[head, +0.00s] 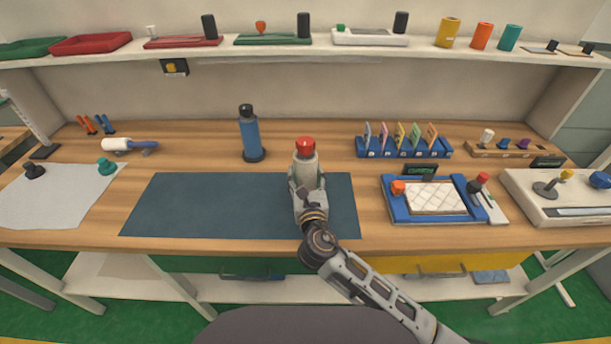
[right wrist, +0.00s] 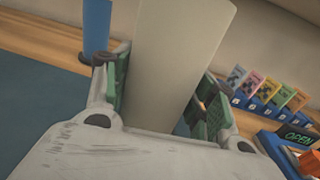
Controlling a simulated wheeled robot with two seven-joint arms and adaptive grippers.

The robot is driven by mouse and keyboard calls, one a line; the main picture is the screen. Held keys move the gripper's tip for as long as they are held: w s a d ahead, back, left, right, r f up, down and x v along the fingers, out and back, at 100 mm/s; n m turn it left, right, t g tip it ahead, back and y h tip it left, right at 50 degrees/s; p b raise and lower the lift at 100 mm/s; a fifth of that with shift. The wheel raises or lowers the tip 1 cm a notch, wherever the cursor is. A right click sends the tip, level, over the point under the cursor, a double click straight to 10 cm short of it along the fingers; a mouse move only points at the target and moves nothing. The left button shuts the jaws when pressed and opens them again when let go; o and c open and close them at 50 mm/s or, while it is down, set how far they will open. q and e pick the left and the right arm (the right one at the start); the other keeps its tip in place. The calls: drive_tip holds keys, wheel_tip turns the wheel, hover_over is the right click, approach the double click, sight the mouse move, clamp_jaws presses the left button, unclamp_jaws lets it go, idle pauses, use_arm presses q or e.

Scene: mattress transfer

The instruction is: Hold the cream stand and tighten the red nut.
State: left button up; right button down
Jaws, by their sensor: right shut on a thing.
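The cream stand (head: 306,167) is upright near the middle of the table, at the back edge of the dark mat. The red nut (head: 305,147) sits on its top. My right gripper (head: 306,184) comes from the front and is shut on the cream stand below the nut. In the right wrist view, the cream stand (right wrist: 177,55) rises between the green pads of my right gripper (right wrist: 165,88); the nut is out of that view. The stand's base is hidden behind my gripper in the head view. My left gripper is not in view.
A blue bottle with a black cap (head: 250,136) stands left of the stand. A blue rack with several cards (head: 404,151) and a blue-framed tray (head: 403,215) are to the right. The dark mat (head: 200,205) is bare on the left. A shelf (head: 270,49) runs above.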

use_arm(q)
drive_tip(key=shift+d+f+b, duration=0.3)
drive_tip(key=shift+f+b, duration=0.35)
use_arm(e)
drive_tip(key=shift+f, duration=1.1)
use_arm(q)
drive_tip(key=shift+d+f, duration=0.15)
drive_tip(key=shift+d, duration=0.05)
use_arm(e)
drive_tip(key=shift+f, duration=0.2)
